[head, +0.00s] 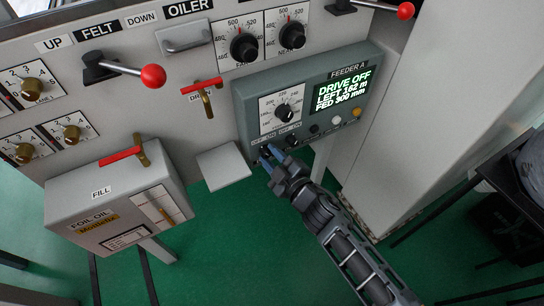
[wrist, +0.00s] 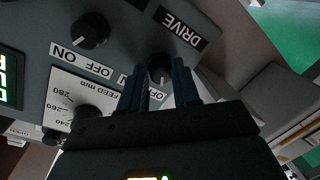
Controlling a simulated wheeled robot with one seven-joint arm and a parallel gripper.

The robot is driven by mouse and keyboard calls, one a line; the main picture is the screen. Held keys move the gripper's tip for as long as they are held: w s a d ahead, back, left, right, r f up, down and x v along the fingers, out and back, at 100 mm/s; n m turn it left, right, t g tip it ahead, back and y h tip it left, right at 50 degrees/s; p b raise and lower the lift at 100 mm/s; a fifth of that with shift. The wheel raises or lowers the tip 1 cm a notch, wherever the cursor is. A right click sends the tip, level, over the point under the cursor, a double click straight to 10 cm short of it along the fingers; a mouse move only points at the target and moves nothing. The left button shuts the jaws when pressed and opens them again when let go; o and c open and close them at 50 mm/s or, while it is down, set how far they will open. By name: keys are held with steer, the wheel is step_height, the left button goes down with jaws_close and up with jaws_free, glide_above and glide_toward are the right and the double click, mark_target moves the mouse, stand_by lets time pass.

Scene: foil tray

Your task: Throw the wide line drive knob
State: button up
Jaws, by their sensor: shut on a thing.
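The feeder box (head: 340,88), labelled FEEDER A, is a grey-green panel whose screen (head: 340,90) reads DRIVE OFF, LEFT 162 m, FED 300 mm. The black drive knob (wrist: 160,66) is at its lower left corner, beside a DRIVE label (wrist: 180,28) that appears upside down in the wrist view. My gripper (head: 270,156) is at that corner from below. In the wrist view my gripper (wrist: 160,84) has one blue finger on each side of the drive knob and is shut on it. The fingers partly cover the knob and its OFF label.
A second black knob (wrist: 90,30) with ON and OFF labels sits close beside the drive knob. A feed dial (head: 284,112) is above. A grey ledge (head: 223,165) and the foil oil box (head: 115,205) stand to the left. A dark stand (head: 510,180) is at the right.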

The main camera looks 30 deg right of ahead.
stand_by(0.3)
steer(key=o, duration=1.1)
steer(key=shift+c, duration=0.2)
steer(key=s, duration=0.7)
steer(key=shift+s+d+r, duration=0.25)
steer(key=shift+s+r, duration=0.15)
steer(key=shift+r, duration=0.05)
steer(key=s+r+m+p, duration=0.1)
steer(key=s+r+m, duration=0.15)
steer(key=s, duration=0.75)
steer(key=s+r+m, duration=0.2)
steer(key=s+r, duration=0.2)
steer(key=s, duration=0.6)
steer(key=s+r+m+g+h+p, duration=0.1)
steer(key=s+r+m, duration=0.4)
steer(key=s+r, duration=0.7)
step_height(320, 180, up, 2)
steer(key=shift+s+a+r+g+p, duration=0.25)
steer(key=shift+s+a+g+p, duration=0.05)
steer(key=shift+g+p, duration=0.1)
